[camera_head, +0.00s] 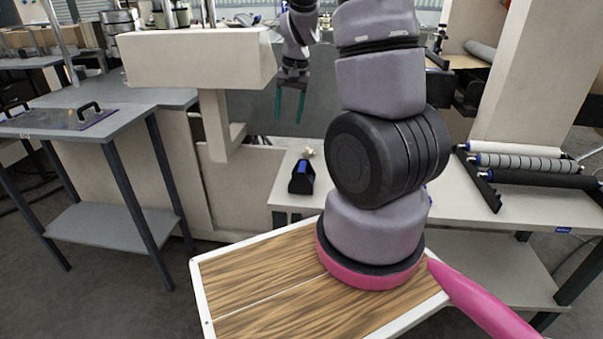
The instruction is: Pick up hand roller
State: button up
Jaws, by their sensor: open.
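My gripper (289,106) hangs at the upper middle with its two teal fingers pointing down, apart and empty. A small black object with a blue strip (302,177) stands on a pale bench below it and slightly to the right in the picture. A small cream knob-like piece (308,153) is just behind it. I cannot tell for sure whether either is the hand roller. At the right, a black rack (488,188) holds a white roller (515,149), a grey ringed roller (525,162) and a black roller (540,179). My gripper touches none of these.
The pale bench (450,205) runs behind my arm, which hides part of it. A cream machine beam (200,58) juts out left of my gripper. A grey table (70,122) with a black-handled plate (60,118) stands at the left. Grey floor (110,290) is open there.

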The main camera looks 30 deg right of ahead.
jog(key=g+h, duration=0.1)
jog(key=g, duration=0.1)
send_near(302, 166)
jog(key=shift+s+a+f, duration=0.2)
jog(key=shift+a+f, duration=0.05)
jog(key=shift+a, duration=0.15)
jog(key=f, duration=0.5)
jog(key=shift+d+f, duration=0.2)
jog(key=shift+f, duration=0.15)
notch_tip(302, 166, down, 6)
jog(key=shift+d+r, duration=0.15)
jog(key=shift+r, duration=0.05)
grip_shut()
